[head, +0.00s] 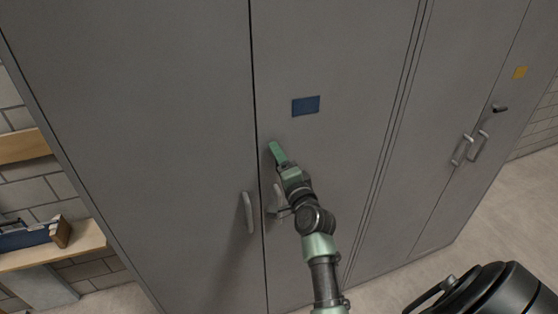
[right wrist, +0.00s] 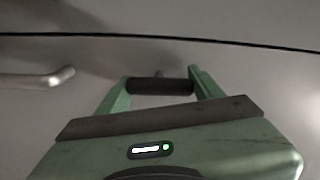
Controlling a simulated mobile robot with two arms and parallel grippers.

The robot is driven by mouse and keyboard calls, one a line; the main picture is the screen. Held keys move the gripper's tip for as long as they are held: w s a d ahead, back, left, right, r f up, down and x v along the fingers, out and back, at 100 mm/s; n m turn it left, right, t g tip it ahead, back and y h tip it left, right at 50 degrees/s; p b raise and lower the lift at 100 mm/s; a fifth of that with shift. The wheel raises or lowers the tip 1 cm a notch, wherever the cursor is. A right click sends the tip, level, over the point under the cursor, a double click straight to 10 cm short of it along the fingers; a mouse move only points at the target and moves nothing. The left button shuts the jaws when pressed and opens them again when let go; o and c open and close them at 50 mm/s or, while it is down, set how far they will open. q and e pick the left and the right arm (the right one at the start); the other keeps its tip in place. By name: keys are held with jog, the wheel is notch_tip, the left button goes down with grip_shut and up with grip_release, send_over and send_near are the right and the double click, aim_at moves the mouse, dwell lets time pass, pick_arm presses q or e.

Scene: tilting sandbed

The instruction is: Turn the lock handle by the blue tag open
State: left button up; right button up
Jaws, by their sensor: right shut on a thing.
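The blue tag (head: 306,105) is on the right door (head: 360,70) of the near grey cabinet, close to the door seam. My right gripper (head: 276,150) is just below and left of the tag, at the door face. In the right wrist view, my right gripper (right wrist: 160,80) is shut on the dark lock handle (right wrist: 160,86). The handle spans the space between the fingertips and looks roughly parallel to the seam. In the head view the gripper hides this handle. My left gripper is not in view.
Pull handles flank the seam lower down: the left one (head: 248,212) is clear, the right one (head: 275,200) is partly behind my arm. A second cabinet at right has a yellow tag (head: 520,72) and its own dark lock handle (head: 500,108). A wooden shelf (head: 60,255) stands at left.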

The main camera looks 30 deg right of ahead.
dwell(0.6)
jog(key=o, duration=1.3)
